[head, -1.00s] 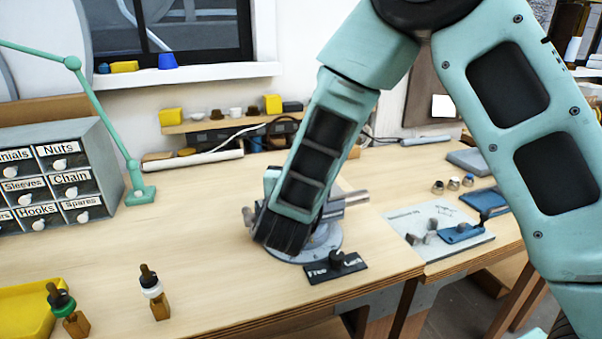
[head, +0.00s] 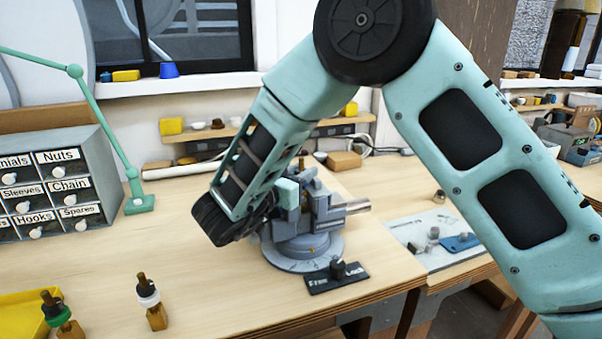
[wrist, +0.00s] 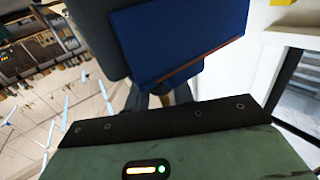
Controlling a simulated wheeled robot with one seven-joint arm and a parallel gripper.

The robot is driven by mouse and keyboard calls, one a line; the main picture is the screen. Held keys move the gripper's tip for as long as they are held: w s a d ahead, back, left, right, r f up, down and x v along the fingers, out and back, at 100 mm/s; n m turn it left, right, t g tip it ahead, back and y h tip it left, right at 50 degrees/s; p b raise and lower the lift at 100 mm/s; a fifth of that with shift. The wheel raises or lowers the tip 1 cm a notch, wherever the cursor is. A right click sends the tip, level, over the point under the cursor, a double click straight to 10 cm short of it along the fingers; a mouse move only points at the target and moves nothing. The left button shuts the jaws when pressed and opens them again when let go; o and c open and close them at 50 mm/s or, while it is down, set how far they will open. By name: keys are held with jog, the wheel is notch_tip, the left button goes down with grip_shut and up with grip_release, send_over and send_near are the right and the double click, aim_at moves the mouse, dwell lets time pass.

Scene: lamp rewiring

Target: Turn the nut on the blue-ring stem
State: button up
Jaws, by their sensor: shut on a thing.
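A grey-blue vise (head: 318,212) stands on a round base on the bench. A small brown-gold tip (head: 301,162) shows just above it, too small to name surely; no blue ring can be made out in the head view. My gripper is at the vise's left side, its fingertips largely hidden there. In the wrist view my gripper (wrist: 165,100) is shut on a small brass-coloured piece, apparently the nut, mostly hidden. A large blue block (wrist: 180,45) fills the space beyond the fingers.
A black Free/Lock plate (head: 336,278) with a knob lies before the vise. A green-ring stem (head: 60,314) and a white-ring stem (head: 151,302) stand front left. Labelled drawers (head: 50,185) and a lamp arm (head: 110,135) are behind. Bench between is clear.

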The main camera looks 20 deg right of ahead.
jog(key=shift+w+r, duration=0.1)
jog(key=shift+r, duration=0.15)
jog(key=o, duration=1)
jog(key=shift+f, duration=0.1)
notch_tip(320, 180, up, 10)
jog(key=shift+b, duration=0.65)
